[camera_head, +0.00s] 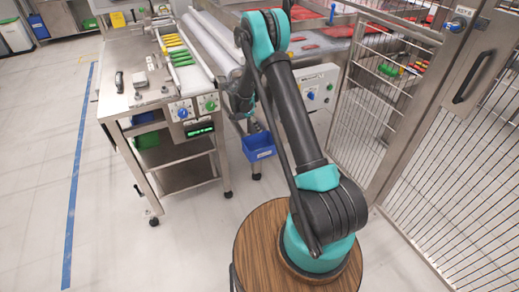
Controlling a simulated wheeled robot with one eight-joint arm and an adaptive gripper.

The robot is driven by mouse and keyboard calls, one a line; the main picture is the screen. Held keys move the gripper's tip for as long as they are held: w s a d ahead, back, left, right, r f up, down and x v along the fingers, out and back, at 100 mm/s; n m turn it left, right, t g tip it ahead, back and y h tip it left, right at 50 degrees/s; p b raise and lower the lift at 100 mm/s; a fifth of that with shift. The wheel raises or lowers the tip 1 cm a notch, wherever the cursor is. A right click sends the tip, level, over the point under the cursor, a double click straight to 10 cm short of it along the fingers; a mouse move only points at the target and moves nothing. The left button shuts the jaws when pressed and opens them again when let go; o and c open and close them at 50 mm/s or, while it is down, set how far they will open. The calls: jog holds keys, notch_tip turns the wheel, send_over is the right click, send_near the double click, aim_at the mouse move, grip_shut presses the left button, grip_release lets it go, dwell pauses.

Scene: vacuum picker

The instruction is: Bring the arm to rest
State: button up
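My arm is teal and dark grey and rises from a round wood-grained top at the lower right. It reaches up to a teal elbow near the top middle, then folds down toward the steel machine. My gripper (242,108) is at the low end of this folded part, beside the right end of the machine's front. It is small, dark and partly hidden by my own arm links, so its fingers cannot be made out. I see nothing clearly held in it.
A steel machine table (130,95) with green and yellow rollers (177,50) stands at left. A blue bin (258,146) hangs low near my arm. A wire-mesh guard door (440,130) stands close on the right. The floor at lower left is clear.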

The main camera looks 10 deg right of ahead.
jog(key=shift+v, duration=1.05)
jog(key=s+d+r+n+t+y, duration=0.1)
jog(key=s+d+r+n, duration=0.25)
jog(key=s+r, duration=0.5)
jog(key=s+d+r+n+y, duration=0.1)
jog(key=s+d+r+n, duration=0.25)
jog(key=s+r, duration=0.5)
jog(key=s+d+n+t+y, duration=0.1)
jog(key=s+n, duration=0.6)
jog(key=s, duration=1.6)
jog(key=shift+s+d+n+t+y, duration=0.2)
jog(key=shift+d+n+t+y, duration=0.2)
jog(key=shift+t+y, duration=0.15)
